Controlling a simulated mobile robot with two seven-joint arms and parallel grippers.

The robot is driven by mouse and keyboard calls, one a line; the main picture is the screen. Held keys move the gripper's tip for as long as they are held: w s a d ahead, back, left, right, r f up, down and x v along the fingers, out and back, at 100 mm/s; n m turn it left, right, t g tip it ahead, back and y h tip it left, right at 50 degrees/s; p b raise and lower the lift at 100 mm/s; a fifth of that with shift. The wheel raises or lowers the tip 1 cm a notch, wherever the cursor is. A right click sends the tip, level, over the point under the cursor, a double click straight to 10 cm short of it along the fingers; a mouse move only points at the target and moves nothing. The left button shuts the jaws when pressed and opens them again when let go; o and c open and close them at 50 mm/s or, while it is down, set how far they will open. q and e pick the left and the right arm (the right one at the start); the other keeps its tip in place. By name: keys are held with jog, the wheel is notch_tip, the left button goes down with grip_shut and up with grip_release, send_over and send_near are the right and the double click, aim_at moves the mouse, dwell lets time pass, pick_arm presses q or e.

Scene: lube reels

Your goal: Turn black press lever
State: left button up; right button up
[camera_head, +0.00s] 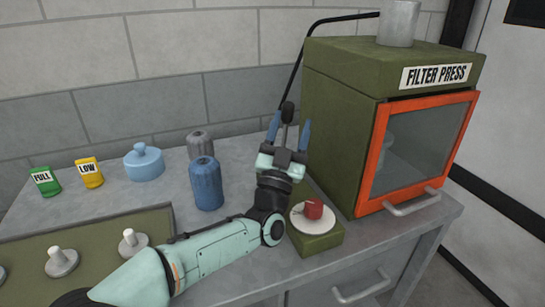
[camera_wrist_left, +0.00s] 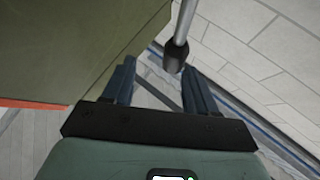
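The black press lever (camera_head: 297,72) is a thin bar that runs from the top of the green filter press (camera_head: 338,120) and bends down along its left side to a dark knob. My left gripper (camera_head: 288,131) is open at the knob, with a blue finger on either side in the head view. In the left wrist view the lever's knob (camera_wrist_left: 177,56) shows around the fingertips, nearer the right finger of my left gripper (camera_wrist_left: 158,82). Whether they touch cannot be told. My right gripper is not in view.
A red knob (camera_head: 313,209) on a white dial sits right of my left wrist. The press has an orange-framed glass door (camera_head: 420,140).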

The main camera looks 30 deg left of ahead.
pick_arm(q)
jog(key=s+d+f, duration=0.1)
jog(key=s+d, duration=0.1)
jog(key=s, duration=1.1)
jog(key=shift+s, duration=0.15)
jog(key=shift+f, duration=0.1)
